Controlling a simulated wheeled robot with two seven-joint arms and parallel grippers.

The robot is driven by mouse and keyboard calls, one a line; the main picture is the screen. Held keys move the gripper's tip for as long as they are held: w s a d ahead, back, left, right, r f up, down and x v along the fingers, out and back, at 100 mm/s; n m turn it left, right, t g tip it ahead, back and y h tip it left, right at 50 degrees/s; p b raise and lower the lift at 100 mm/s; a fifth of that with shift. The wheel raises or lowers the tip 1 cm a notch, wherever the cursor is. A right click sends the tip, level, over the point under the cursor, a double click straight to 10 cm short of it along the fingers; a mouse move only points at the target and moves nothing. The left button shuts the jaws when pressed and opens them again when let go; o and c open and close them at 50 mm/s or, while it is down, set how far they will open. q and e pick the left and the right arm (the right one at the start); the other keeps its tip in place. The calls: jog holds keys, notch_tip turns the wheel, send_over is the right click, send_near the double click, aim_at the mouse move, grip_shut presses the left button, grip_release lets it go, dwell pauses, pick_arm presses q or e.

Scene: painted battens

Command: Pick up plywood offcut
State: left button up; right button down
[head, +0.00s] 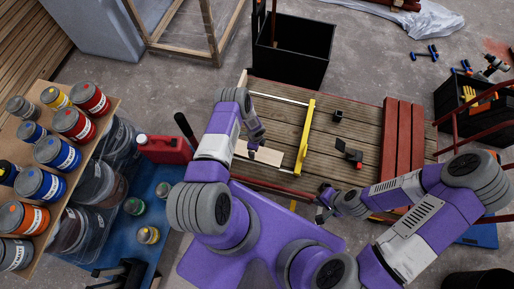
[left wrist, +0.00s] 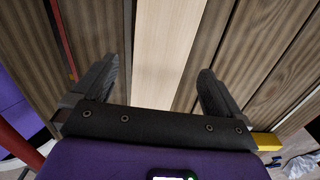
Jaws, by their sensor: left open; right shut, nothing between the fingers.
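The plywood offcut (head: 268,155) is a pale, flat piece lying on the brown slatted deck (head: 325,165), left of the yellow level-like bar. My left gripper (head: 252,149) is open over its left part. In the left wrist view the offcut (left wrist: 167,50) runs as a pale strip between the two open fingers of the left gripper (left wrist: 160,88), with dark slats on both sides. I cannot tell whether the fingers touch it. My right gripper (head: 321,207) is shut and empty near the front edge of the deck.
A yellow bar (head: 304,138), a black block (head: 337,116) and a red-and-black tool (head: 350,155) lie on the deck. Red battens (head: 402,140) lie at its right. A black bin (head: 293,52) stands behind; paint cans (head: 58,153) and a red canister (head: 165,149) are left.

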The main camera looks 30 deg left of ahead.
aim_at(268, 156)
pick_arm(q)
jog(key=f+b, duration=0.1)
jog(key=f, duration=0.1)
jog(key=f+b, duration=0.1)
jog(key=f, duration=0.1)
jog(key=f+b, duration=0.1)
jog(key=f, duration=0.2)
jog(key=shift+w+d, duration=0.2)
jog(key=shift+d, duration=0.15)
jog(key=shift+r, duration=0.1)
jog(key=c, duration=0.9)
